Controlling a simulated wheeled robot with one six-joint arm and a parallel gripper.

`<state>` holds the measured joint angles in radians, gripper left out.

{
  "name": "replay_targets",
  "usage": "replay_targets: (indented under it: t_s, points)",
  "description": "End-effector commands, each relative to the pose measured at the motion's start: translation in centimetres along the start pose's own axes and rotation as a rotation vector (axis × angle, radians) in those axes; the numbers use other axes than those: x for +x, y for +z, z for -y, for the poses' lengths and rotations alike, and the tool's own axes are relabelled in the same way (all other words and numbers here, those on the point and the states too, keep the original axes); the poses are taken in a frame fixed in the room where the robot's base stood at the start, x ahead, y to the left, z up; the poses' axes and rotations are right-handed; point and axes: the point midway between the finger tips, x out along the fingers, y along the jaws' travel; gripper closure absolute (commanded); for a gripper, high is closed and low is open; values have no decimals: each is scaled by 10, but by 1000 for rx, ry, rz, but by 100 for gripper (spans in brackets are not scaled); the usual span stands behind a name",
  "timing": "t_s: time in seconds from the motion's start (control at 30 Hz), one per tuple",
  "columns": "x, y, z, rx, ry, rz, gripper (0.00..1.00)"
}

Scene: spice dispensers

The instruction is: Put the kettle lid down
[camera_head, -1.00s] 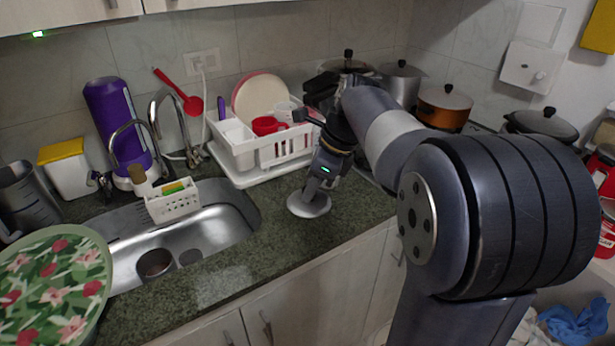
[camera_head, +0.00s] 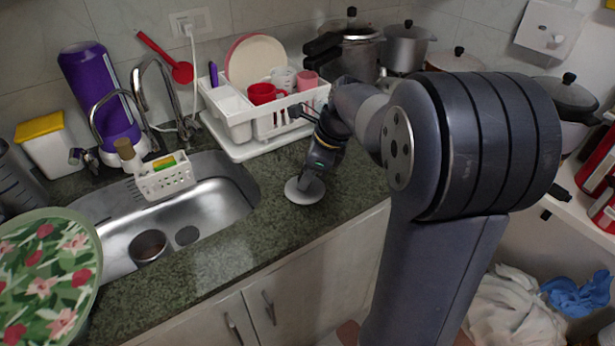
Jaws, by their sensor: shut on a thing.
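The kettle lid (camera_head: 304,191) is a pale grey round disc. It is at the edge of the green stone counter (camera_head: 262,219), right of the sink, slightly tilted in the picture. My gripper (camera_head: 310,174) is above it and shut on its top. The fingertips are small and dark here, and the grip point is partly hidden. I cannot tell whether the disc touches the counter or hangs just above it.
The sink (camera_head: 215,206) lies left of the lid. A white dish rack (camera_head: 243,142) with cups and plates stands behind it. Several pots, including a pressure cooker (camera_head: 357,55), stand at the back right. Counter in front of the lid is narrow and clear.

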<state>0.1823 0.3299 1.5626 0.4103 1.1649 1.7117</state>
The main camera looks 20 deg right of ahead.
Motion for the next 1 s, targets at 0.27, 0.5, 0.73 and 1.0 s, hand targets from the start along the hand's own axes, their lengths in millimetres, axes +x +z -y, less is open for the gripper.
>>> replay_targets:
  t_s: [0.27, 0.5, 0.73, 1.0]
  points:
    - [7, -3, 0, 0, -1, 1, 95]
    - [10, -4, 0, 0, -1, 1, 65]
    - [9, -4, 0, 0, -1, 1, 51]
    - [3, -2, 1, 0, -3, 1, 51]
